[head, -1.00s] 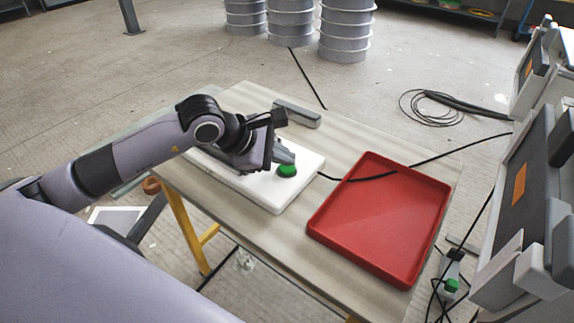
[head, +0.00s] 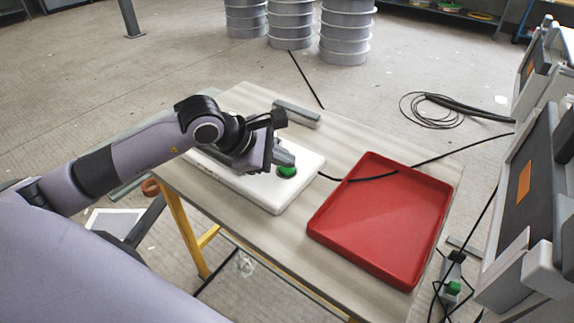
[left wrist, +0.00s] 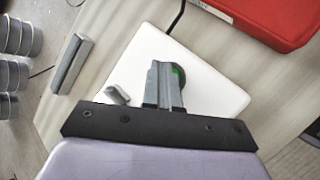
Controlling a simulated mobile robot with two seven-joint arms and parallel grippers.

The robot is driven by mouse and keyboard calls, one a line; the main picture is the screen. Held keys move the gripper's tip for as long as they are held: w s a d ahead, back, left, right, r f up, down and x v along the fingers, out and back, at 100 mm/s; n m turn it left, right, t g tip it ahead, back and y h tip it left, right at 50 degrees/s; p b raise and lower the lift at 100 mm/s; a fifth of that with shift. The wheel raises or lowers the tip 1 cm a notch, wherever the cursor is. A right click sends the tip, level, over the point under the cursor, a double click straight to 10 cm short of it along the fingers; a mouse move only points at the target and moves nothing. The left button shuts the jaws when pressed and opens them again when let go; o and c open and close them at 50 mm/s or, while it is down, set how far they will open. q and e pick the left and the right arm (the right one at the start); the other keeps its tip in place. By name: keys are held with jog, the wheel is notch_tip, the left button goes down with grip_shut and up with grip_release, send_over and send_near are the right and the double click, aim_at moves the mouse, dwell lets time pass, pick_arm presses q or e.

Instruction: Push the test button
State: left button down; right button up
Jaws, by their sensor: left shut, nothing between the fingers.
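The green test button (head: 287,171) sits on a white box (head: 274,204) on the table. My left gripper (head: 288,157) is shut and empty, with its fingertips right at the button in the head view. In the left wrist view the shut fingers (left wrist: 163,72) lie over the white box (left wrist: 218,98), and part of the green button (left wrist: 178,75) shows just right of the tips, mostly hidden by them. I cannot tell whether the tips touch the button. My right gripper is not in view.
A red tray (head: 380,222) lies on the table to the right of the box. A grey bar (head: 297,114) lies behind the box. A black cable (head: 360,179) runs from the box over the tray. Bare tabletop (head: 345,145) shows behind the tray.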

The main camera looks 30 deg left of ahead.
aim_at(282, 170)
pick_arm(q)
jog(key=shift+r, duration=0.35)
jog(key=shift+r+p, duration=1.65)
jog(key=shift+r, duration=1.3)
jog(key=shift+s+a+f, duration=0.1)
